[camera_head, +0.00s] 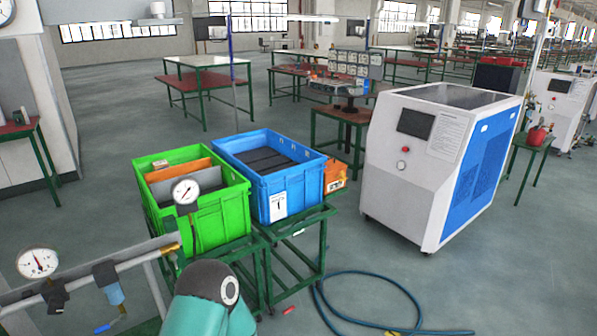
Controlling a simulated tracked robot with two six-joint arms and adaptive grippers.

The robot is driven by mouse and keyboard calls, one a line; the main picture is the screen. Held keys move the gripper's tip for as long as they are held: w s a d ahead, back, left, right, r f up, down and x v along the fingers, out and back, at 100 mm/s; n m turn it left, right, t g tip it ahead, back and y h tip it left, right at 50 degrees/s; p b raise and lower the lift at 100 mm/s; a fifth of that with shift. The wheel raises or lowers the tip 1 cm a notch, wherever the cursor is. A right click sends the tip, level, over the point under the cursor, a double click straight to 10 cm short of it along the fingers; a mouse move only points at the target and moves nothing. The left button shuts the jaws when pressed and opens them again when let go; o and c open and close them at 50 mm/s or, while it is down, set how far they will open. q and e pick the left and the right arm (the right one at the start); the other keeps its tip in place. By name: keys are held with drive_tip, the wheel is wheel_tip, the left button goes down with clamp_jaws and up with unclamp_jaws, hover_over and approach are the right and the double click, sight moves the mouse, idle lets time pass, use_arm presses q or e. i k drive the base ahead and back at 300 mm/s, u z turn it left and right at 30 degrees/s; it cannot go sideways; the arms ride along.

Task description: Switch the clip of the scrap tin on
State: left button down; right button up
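I cannot pick out a scrap tin or its clip for certain. A green crate (217,218) stands on a dark green metal stand, with an orange panel (180,169) and a grey panel inside. A blue crate (309,187) with dark contents and a white label marked 1 stands to its right. A small orange box (335,172) is partly hidden behind the blue crate. A teal arm link of mine rises at the bottom centre. Neither of my grippers shows.
A white and blue machine cabinet (390,197) stands right of the crates. A blue hose (372,272) lies on the floor before it. Pipework with a pressure gauge (37,263) fills the lower left. Floor is open at lower right.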

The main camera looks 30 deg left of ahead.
sight(342, 174)
drive_tip(key=u, duration=0.3)
drive_tip(key=i, duration=1.15)
drive_tip(key=u, duration=0.25)
drive_tip(key=k, duration=0.95)
drive_tip(key=u, duration=0.2)
drive_tip(key=i, duration=0.95)
drive_tip(key=z, duration=0.1)
